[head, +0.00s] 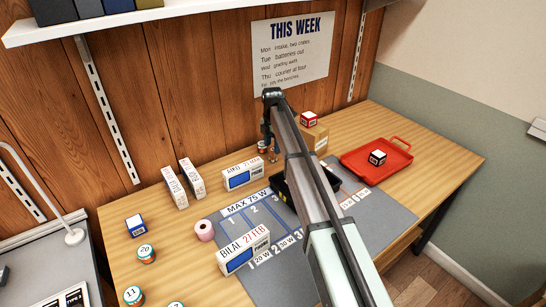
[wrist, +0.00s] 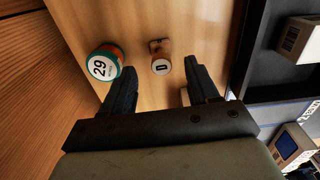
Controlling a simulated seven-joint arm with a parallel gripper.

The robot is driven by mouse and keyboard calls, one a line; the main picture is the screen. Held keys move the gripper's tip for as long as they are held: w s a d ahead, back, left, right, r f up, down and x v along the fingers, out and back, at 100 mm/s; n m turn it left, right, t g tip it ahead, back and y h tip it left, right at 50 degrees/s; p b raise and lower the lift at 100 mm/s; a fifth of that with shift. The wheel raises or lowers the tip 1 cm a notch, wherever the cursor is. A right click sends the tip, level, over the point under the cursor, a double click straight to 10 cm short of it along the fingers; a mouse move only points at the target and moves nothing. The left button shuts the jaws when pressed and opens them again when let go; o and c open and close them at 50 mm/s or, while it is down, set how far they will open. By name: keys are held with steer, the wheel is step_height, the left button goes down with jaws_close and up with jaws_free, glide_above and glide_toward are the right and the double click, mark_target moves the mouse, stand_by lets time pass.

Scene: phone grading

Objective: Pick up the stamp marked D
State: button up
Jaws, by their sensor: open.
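In the wrist view a small wooden stamp (wrist: 161,66) stands on the bench, with a dark mark on its pale top; the mark is sideways and too small to read surely as D. My gripper (wrist: 161,76) is open and empty, its two fingers pointing towards the stamp, which shows in the gap between them, a little beyond the tips. Part of another pale object (wrist: 185,96) shows behind the right finger. In the head view my arm hides much of this spot; a small brown piece (head: 273,156) shows beside the gripper.
A round tin marked 29 (wrist: 103,63) stands close to the left finger. A dark tray-like edge (wrist: 245,60) and boxes (wrist: 291,144) lie to the right. In the head view are the grey mat (head: 237,280), a red tray (head: 352,166) and a cardboard box (head: 318,136).

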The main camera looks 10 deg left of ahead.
mark_target(273, 149)
steer(key=shift+d+f, duration=0.1)
steer(key=shift+f, duration=2.65)
jaws_close()
steer(key=shift+r, duration=0.1)
